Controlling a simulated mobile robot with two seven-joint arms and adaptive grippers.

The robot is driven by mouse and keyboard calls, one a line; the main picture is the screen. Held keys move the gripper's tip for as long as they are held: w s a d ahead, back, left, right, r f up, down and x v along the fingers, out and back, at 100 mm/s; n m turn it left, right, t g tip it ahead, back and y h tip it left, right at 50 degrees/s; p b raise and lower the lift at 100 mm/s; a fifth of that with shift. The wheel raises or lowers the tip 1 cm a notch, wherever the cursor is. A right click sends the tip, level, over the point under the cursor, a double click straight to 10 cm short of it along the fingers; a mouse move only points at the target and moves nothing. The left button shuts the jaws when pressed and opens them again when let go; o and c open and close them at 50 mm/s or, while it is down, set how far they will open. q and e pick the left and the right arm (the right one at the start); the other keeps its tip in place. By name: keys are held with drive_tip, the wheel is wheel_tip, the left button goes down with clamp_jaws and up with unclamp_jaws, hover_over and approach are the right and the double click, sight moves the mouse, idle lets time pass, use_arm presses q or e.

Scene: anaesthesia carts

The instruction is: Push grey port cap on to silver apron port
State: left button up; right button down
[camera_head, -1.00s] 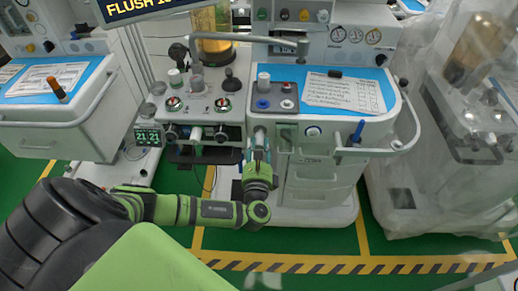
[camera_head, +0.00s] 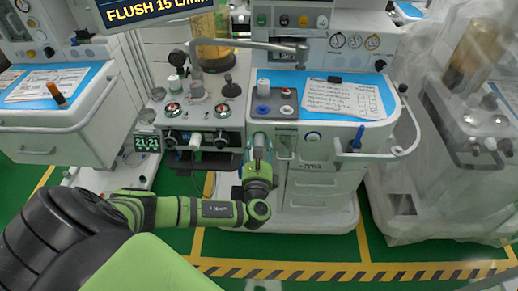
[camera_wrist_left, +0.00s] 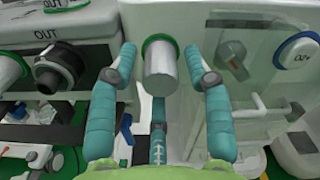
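A silver-grey cylinder (camera_wrist_left: 160,68) with a green ring at its base sticks out of the middle cart's white front, below the worktop; this is the apron port area. I cannot tell whether the grey port cap is on it or apart. The left gripper (camera_wrist_left: 160,55) has its two teal fingers on either side of the cylinder, with a visible gap on both sides. In the head view the left gripper (camera_head: 260,145) is at the cart front, pointing up toward the worktop, and partly hides the cylinder. The right gripper is out of view.
A tray (camera_head: 275,103) with several small knobbed pieces and a printed sheet (camera_head: 343,100) lie on the blue worktop. A dark OUT port (camera_wrist_left: 60,68) is left of the fingers. A blue-ringed port (camera_head: 313,137) and a rail (camera_head: 400,150) are to the right.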

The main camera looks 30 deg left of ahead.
use_arm(q)
drive_tip(key=shift+s, duration=0.1)
drive_tip(key=v, duration=1.2)
drive_tip(key=shift+a+f, duration=0.1)
drive_tip(key=s+a+f+n+g+h, duration=0.2)
drive_tip(key=s+f+n+g, duration=0.15)
drive_tip(key=f, duration=0.85)
drive_tip(key=s+a+f+n+g+h, duration=0.1)
drive_tip(key=s+a+f+n+g, duration=0.3)
drive_tip(key=f, duration=0.9)
drive_tip(key=s+d+f+n+g+h, duration=0.3)
drive_tip(key=s+f+n, duration=0.4)
drive_tip(key=s, duration=0.6)
drive_tip(key=s+d+f+n+g+h, duration=0.3)
drive_tip(key=s+d+f+n, duration=0.3)
drive_tip(key=s, duration=0.7)
wheel_tip(320, 180, down, 3)
drive_tip(key=shift+d+r+n+g+h, duration=0.1)
drive_tip(key=shift+d+n+g+h, duration=0.25)
drive_tip(key=shift+n, duration=0.3)
